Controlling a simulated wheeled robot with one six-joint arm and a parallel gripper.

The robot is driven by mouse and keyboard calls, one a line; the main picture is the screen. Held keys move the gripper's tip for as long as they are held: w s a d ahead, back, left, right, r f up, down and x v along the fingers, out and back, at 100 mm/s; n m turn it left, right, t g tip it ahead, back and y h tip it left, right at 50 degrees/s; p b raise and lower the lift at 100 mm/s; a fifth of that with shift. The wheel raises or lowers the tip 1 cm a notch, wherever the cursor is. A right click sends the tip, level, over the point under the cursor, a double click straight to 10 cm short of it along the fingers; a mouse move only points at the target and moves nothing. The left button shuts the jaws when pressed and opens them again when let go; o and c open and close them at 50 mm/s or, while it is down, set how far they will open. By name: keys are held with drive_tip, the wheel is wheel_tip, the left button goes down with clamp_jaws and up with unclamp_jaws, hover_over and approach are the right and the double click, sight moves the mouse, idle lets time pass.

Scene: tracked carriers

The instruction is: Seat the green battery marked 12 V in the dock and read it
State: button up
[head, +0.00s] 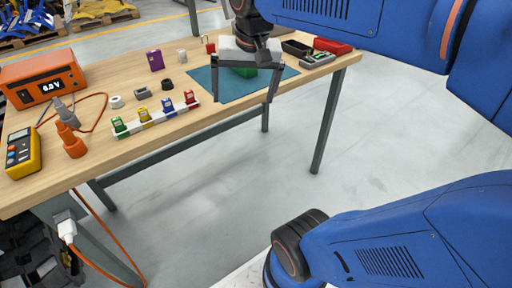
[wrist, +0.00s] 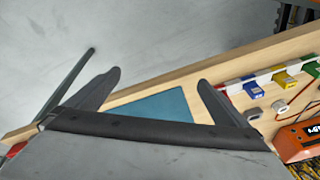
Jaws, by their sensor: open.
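My gripper (head: 243,98) is open, with its two dark fingers spread over the teal mat. A green block (head: 244,72) shows behind and between the fingers, partly hidden by my gripper; I cannot read any marking or tell whether it is the battery. Small green (head: 119,126), yellow (head: 143,116), blue (head: 168,106) and red (head: 190,97) blocks stand in a row on a striped strip. In the wrist view my gripper (wrist: 160,80) is open, with no object visible between its fingers. I cannot tell which thing is the dock.
The teal mat (head: 205,88) lies near the table's front edge. A grey-green device (head: 318,60) and a red case (head: 332,46) are at right.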

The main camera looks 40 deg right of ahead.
drive_tip(key=s+a+f+n+t, duration=0.25)
drive_tip(key=s+f+n, duration=0.35)
drive_tip(key=s+f, duration=0.45)
drive_tip(key=w+d+r+n+g, duration=0.2)
drive_tip(key=w+d+r+n, duration=0.3)
drive_tip(key=w+r, duration=0.45)
drive_tip(key=w+d+r+n+g+h, duration=0.15)
drive_tip(key=w+d+r+n, duration=0.25)
drive_tip(key=w+r+n, duration=0.45)
drive_tip(key=w+d+r+n+g+y, duration=0.15)
drive_tip(key=w+d+r+n, duration=0.3)
drive_tip(key=w+r, duration=0.7)
drive_tip(key=shift+g+h, duration=0.35)
drive_tip(key=shift+h, duration=0.15)
drive_tip(key=f, duration=0.6)
drive_tip(key=w+d+f, duration=0.1)
drive_tip(key=f, duration=1.1)
drive_tip(key=shift+w+d+f, duration=0.15)
drive_tip(key=shift+w+d, duration=0.25)
drive_tip(key=c, duration=2)
